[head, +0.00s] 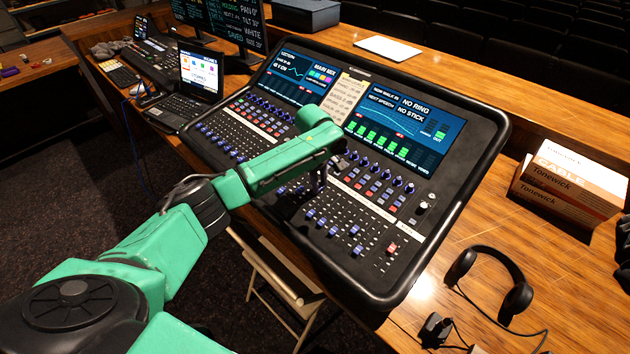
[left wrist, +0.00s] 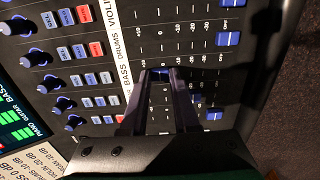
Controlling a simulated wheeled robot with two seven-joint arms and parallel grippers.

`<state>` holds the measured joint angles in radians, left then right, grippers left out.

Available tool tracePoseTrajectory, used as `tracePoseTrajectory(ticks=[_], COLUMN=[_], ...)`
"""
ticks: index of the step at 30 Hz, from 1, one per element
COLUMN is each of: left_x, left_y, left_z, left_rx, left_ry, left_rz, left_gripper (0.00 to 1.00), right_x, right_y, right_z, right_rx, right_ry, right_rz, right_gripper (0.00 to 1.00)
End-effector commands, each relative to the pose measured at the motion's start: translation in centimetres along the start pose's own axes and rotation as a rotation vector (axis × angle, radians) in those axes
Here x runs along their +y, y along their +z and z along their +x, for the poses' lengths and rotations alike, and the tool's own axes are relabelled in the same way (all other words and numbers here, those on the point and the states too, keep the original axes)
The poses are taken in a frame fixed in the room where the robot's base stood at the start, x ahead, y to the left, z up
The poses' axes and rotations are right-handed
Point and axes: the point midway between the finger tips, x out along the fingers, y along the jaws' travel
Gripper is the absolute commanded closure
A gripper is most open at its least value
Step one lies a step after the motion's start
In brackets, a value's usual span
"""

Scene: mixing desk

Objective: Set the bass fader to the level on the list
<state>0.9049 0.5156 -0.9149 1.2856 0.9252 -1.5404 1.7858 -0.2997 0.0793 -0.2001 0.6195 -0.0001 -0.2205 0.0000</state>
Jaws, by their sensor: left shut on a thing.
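The mixing desk (head: 440,262) fills the middle of the head view, with rows of blue fader caps. My left gripper (head: 318,186) reaches down onto its fader area. In the left wrist view the gripper (left wrist: 161,76) is shut on a small blue fader cap (left wrist: 160,70), mostly hidden between the fingertips. This fader lines up with the BASS label (left wrist: 127,72), beside DRUMS and VIOLIN. The list (head: 345,95) is a cream paper between the two screens; part of it shows in the left wrist view (left wrist: 35,160) with dB values, not fully readable. My right gripper is out of view.
Other fader caps (left wrist: 228,39) stand near the held one. A laptop (head: 200,85) stands left of the desk. Headphones (head: 515,290) and a cardboard box (head: 570,190) lie to the right. A stool (head: 275,270) stands in front below.

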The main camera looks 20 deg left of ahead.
Motion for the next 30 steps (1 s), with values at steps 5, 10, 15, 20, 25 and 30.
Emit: tracePoseTrajectory(ticks=[5,10,15,20,25,30], left_x=[-0.2,-0.2,-0.2,-0.2,-0.1,0.0], left_y=[-0.2,-0.1,-0.1,-0.1,0.0,-0.1], left_z=[0.3,0.3,0.3,0.3,-1.1,-5.6], left_rx=[0.005,0.003,0.003,0.002,0.002,0.003], left_ry=[-0.005,-0.005,-0.005,-0.006,-0.003,0.000], left_rz=[-0.001,-0.001,-0.001,-0.001,0.000,0.000], left_gripper=[1.00,0.60,0.40,0.40,0.40,0.40], right_x=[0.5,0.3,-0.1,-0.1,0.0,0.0], right_y=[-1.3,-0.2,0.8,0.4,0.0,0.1], right_z=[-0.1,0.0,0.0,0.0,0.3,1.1], right_rx=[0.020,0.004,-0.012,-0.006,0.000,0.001], right_ry=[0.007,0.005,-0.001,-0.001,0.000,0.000], right_rz=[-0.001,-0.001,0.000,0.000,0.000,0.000], right_gripper=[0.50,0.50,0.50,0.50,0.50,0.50])
